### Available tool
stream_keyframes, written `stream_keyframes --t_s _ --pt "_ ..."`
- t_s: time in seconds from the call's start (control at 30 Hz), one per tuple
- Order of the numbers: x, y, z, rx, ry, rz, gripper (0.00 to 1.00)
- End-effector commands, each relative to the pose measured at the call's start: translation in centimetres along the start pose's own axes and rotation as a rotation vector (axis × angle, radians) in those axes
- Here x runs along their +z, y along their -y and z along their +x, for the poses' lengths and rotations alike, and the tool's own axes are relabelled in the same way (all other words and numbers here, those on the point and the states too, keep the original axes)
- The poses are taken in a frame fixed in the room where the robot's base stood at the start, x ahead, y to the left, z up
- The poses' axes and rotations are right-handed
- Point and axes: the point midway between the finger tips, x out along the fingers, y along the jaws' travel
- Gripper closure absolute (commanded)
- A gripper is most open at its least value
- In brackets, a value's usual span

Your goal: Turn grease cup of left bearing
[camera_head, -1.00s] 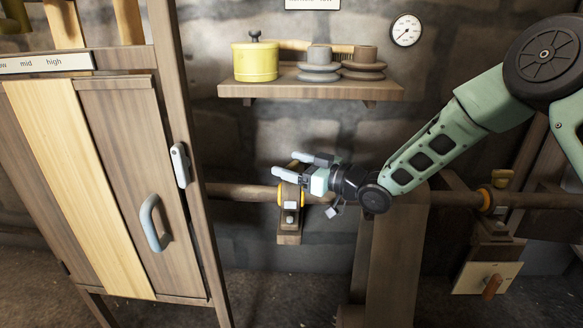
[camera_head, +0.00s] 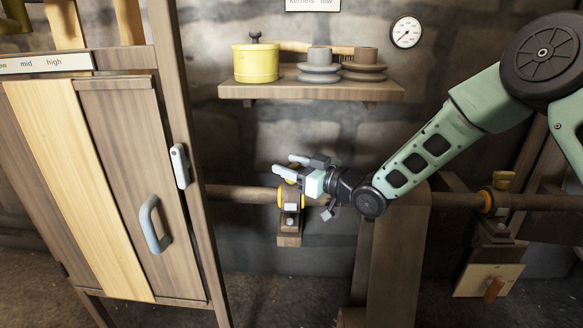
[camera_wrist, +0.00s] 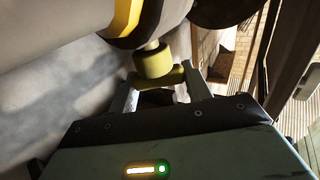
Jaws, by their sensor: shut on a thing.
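The left bearing (camera_head: 289,222) is a wooden block with an orange-yellow ring, around the horizontal shaft (camera_head: 240,193). My gripper (camera_head: 287,166) reaches in from the right at the top of this bearing, fingers pointing left. In the wrist view the yellowish grease cup (camera_wrist: 153,63) stands out from the bearing on a short stem. The cup's wider end is between the two fingers of my gripper (camera_wrist: 158,88), which are shut on it. In the head view the fingers mostly hide the cup.
A wooden cabinet (camera_head: 120,180) with a grey handle stands close on the left. A shelf (camera_head: 310,92) with a yellow pot and grey and brown stepped pulleys hangs above. A wooden post (camera_head: 392,255) stands below my forearm. A second bearing (camera_head: 494,210) is at right.

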Motion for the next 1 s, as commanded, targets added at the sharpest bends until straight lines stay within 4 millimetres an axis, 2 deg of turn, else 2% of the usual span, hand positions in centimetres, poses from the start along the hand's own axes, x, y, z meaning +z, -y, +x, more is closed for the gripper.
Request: stream_keyframes --t_s 1.0 --pt "-0.08 0.25 0.09 0.849 0.002 -0.002 0.74"
